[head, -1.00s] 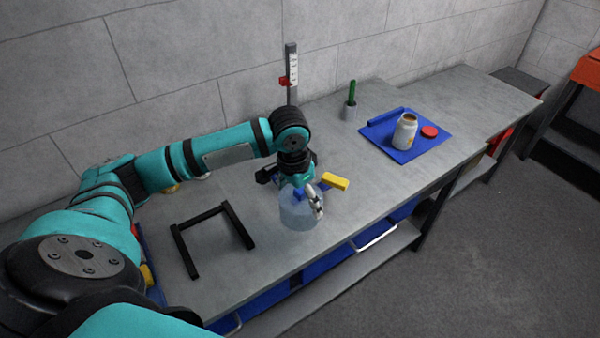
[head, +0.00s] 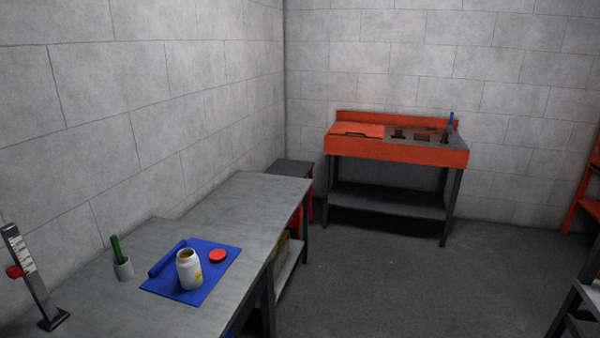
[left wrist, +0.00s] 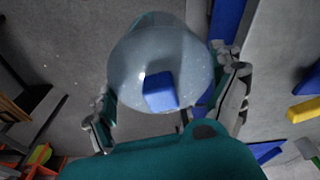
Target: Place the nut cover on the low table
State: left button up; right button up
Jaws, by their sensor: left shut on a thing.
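The nut cover, a clear greyish rounded cover with a blue block-shaped knob, shows in the left wrist view (left wrist: 150,50). My left gripper (left wrist: 168,96) is shut on it, with a finger on either side. Neither the cover nor my left gripper is in the head view now. A low dark-topped table with red below (head: 291,168) stands in the corner past the far end of the grey workbench; its top looks bare. My right gripper is in neither view.
The grey workbench (head: 245,199) runs along the left wall. A blue mat (head: 214,277) on it carries a white jar (head: 189,268) and a red lid (head: 218,256). An orange bench (head: 400,151) stands at the back wall. The floor between is clear.

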aim_at(249, 215)
jog(key=i+l+z, duration=0.3)
jog(key=i, duration=0.65)
jog(key=i+z, duration=0.3)
jog(key=i, duration=0.7)
jog(key=i+u, duration=0.75)
jog(key=i, duration=0.15)
jog(key=i+l+u, duration=0.2)
jog(key=i+u, duration=0.2)
jog(key=i+j+u, duration=0.1)
jog(key=i+u, duration=0.25)
jog(key=i, duration=0.35)
